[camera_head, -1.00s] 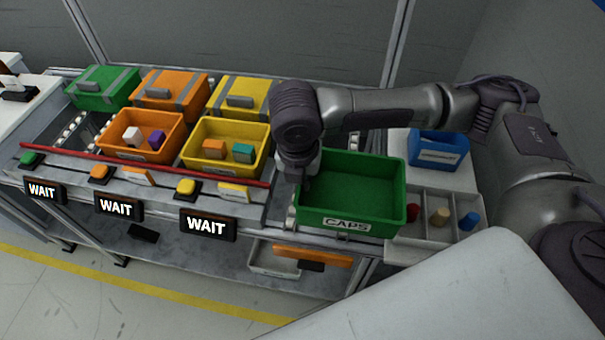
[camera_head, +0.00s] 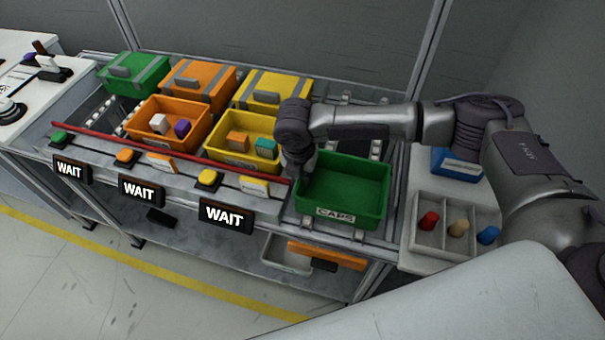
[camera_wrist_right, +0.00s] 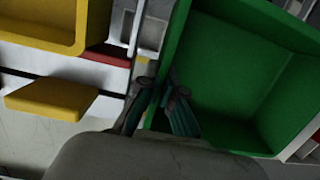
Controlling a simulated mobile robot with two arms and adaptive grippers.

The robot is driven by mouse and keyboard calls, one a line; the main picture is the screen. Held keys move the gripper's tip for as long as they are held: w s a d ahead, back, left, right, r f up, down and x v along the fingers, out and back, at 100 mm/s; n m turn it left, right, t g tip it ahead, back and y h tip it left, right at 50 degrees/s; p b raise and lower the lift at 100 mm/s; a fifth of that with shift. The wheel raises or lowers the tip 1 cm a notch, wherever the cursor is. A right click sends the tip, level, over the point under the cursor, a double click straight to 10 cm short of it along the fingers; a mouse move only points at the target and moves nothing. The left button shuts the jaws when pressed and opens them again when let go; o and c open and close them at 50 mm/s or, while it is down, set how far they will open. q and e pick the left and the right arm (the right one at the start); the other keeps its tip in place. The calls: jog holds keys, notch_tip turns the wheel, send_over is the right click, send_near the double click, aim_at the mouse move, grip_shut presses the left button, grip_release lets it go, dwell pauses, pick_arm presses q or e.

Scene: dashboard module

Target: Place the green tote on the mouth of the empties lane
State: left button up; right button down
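The green tote (camera_head: 335,215), labelled CAPS, is upright and looks empty. It is at the front of the rightmost roller lane (camera_head: 376,148), which has no label I can read; I take it as the empties lane. I cannot tell whether the tote rests on it or hangs just above. My right gripper (camera_head: 299,176) is at the tote's left wall. In the right wrist view its two fingers (camera_wrist_right: 160,92) straddle the wall of the green tote (camera_wrist_right: 215,75) and look closed on it. My left gripper is not in view.
Left stand an orange tote (camera_head: 137,130) and a yellow tote (camera_head: 222,157) with blocks, lidded boxes behind. A red bar (camera_head: 170,152) and WAIT displays (camera_head: 228,215) run along the front. A divided tray (camera_head: 444,243) and blue bin (camera_head: 457,165) are right.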

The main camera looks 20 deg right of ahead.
jog(key=c, duration=1.3)
grip_release()
jog(key=shift+f, duration=0.1)
jog(key=r, duration=0.4)
jog(key=s+a+r, duration=0.1)
jog(key=r, duration=0.7)
jog(key=shift+s+a+r, duration=0.1)
jog(key=shift+s+a, duration=0.1)
jog(key=shift+s, duration=0.05)
